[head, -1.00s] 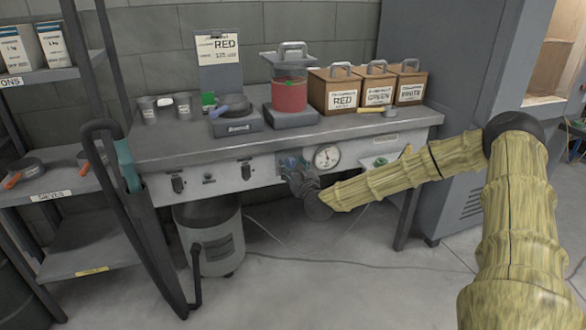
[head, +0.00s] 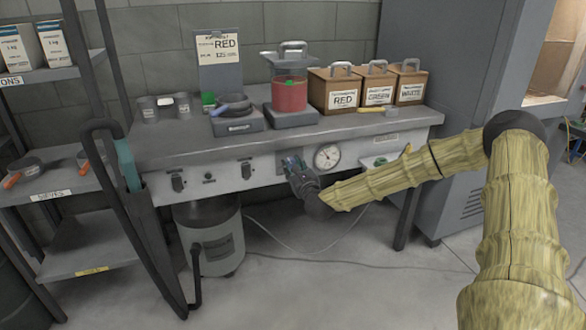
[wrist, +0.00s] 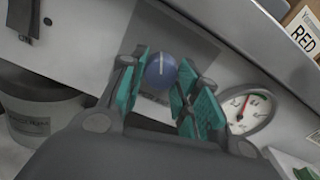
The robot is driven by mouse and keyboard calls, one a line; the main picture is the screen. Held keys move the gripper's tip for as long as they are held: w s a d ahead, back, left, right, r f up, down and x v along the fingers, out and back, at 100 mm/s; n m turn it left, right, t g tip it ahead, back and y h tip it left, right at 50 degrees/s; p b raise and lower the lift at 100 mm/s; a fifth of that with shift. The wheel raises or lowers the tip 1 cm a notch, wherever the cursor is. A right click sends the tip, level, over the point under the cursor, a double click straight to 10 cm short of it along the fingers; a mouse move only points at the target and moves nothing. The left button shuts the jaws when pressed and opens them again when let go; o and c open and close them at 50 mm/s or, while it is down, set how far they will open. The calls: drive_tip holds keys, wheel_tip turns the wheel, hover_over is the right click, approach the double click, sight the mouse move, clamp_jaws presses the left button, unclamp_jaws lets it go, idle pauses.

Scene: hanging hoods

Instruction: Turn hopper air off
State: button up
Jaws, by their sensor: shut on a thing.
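A round blue knob (wrist: 160,71) with a white pointer line sits on the front panel of the bench. In the wrist view it is between the teal finger pads of my gripper (wrist: 163,82), which is shut on it. The white line runs nearly upright in that picture. In the head view my gripper (head: 298,170) is at the panel, left of the round gauge (head: 327,157), and hides the knob. The gauge also shows in the wrist view (wrist: 248,112), right of the fingers. A red hopper (head: 289,94) stands on the bench above.
Black switches (head: 177,181) sit on the panel to the left. Boxes labelled red (head: 341,92), green and white stand on the bench top. A dark hose and post (head: 150,225) stand at the bench's left end.

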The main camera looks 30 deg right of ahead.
drive_tip(key=n, duration=0.4)
drive_tip(key=shift+r+n, duration=0.1)
drive_tip(key=shift+n, duration=0.2)
drive_tip(key=n+p, duration=0.1)
drive_tip(key=n, duration=0.4)
drive_tip(key=shift+r+p, duration=0.1)
drive_tip(key=shift+p, duration=0.2)
drive_tip(key=n+p, duration=0.2)
drive_tip(key=n, duration=0.3)
drive_tip(key=shift+n, duration=0.4)
drive_tip(key=shift+n+p, duration=0.6)
drive_tip(key=shift+n, duration=0.9)
drive_tip(key=o, duration=1)
drive_tip(key=shift+s, duration=0.1)
drive_tip(key=v, duration=1.1)
drive_tip(key=shift+s, duration=0.4)
